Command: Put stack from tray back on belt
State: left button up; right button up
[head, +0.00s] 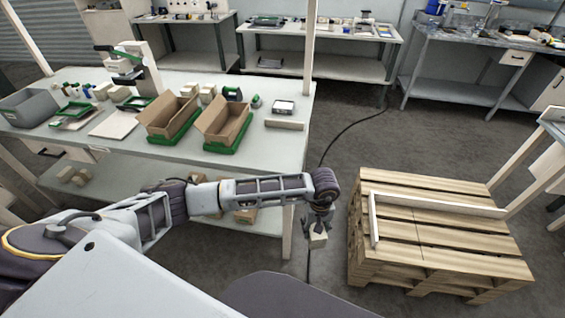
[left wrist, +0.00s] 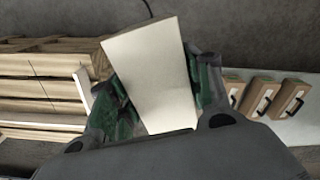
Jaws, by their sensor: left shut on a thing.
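My left gripper (head: 320,222) points down over the floor between the workbench and the pallet. It is shut on a cream-coloured block (head: 317,240), held in the air. In the left wrist view the block (left wrist: 155,72) shows one plain pale face between the green and grey fingers. I cannot tell whether it is one piece or several layers. Two green trays, a left one (head: 163,139) and a right one (head: 222,148), stand on the bench, each with an open brown carton. I cannot make out a belt. My right gripper is not in view.
A wooden pallet (head: 450,245) with a white L-shaped edge strip (head: 440,205) stands at the right. The workbench (head: 255,165) at the left holds a grey bin (head: 28,108), small cartons and tools. A dark cable crosses the floor. Floor behind the pallet is clear.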

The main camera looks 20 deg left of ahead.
pick_arm(q)
jog(key=s+a+f+m, duration=0.2)
jog(key=a+f+m, duration=0.4)
jog(key=a, duration=0.6)
jog(key=shift+a+f+m, duration=0.3)
jog(key=shift+a+f, duration=0.05)
jog(key=shift+f, duration=0.1)
jog(key=shift+s, duration=0.1)
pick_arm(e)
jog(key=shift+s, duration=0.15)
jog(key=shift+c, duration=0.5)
